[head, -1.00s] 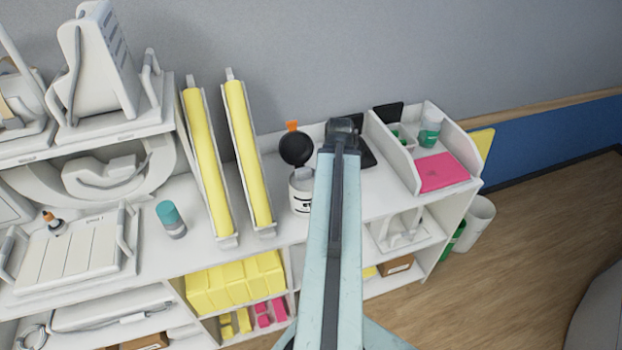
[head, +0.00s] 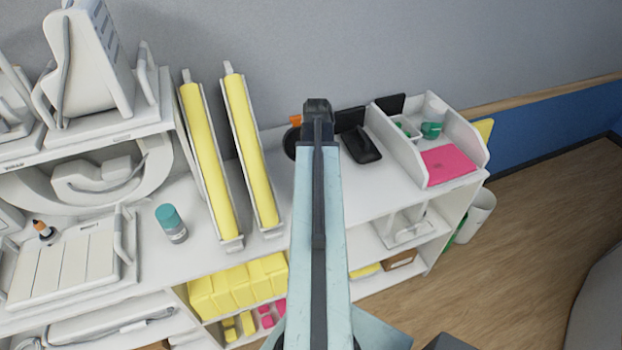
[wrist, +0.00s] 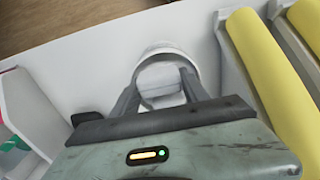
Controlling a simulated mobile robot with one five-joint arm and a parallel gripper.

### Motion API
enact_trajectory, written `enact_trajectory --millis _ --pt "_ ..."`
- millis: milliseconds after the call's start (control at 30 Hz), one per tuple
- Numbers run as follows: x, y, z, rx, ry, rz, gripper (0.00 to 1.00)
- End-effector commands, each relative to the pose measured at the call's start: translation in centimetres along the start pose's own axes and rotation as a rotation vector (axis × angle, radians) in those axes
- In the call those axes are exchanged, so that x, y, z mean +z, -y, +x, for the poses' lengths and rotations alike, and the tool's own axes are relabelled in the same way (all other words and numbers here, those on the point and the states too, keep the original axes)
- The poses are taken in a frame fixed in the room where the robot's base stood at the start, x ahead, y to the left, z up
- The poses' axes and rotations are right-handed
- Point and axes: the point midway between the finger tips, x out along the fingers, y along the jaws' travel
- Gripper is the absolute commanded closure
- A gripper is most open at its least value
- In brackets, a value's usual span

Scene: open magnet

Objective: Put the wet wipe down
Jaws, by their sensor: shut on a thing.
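The wet wipe shows in the wrist view as a white round tub (wrist: 166,52) with a pale rim, seen from above. The two grey fingers of my gripper (wrist: 162,90) are at either side of it, and the gripper is shut on it. In the head view my arm hides both the tub and the fingers. The tub is over the white shelf top (head: 375,187), close beside the yellow rolls (wrist: 262,55). I cannot tell whether its base touches the surface.
Two yellow rolls in white holders (head: 250,155) stand left of my arm. A teal-capped bottle (head: 172,223) stands farther left. A black device (head: 360,144) and an organizer with a pink box (head: 448,166) are to the right.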

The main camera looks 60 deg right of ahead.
Motion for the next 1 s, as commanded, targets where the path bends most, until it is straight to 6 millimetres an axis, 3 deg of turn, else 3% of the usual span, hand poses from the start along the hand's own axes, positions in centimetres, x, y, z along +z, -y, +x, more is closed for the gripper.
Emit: enact_trajectory --millis 33,100,467,500,533,833,1000 --pt "0.0 -0.1 1.8 0.0 0.0 0.001 0.8" --pt "0.0 -0.1 2.8 0.0 0.0 0.001 0.8" --pt "-0.1 0.3 2.8 0.0 0.0 -0.006 0.8" --pt "-0.1 0.3 2.8 0.0 0.0 -0.006 0.45" --pt "-0.1 0.3 2.6 0.0 0.0 -0.006 0.39" --pt "-0.1 0.3 2.6 0.0 0.0 -0.006 0.39" --pt "-0.1 0.3 1.3 0.0 0.0 -0.005 0.39"
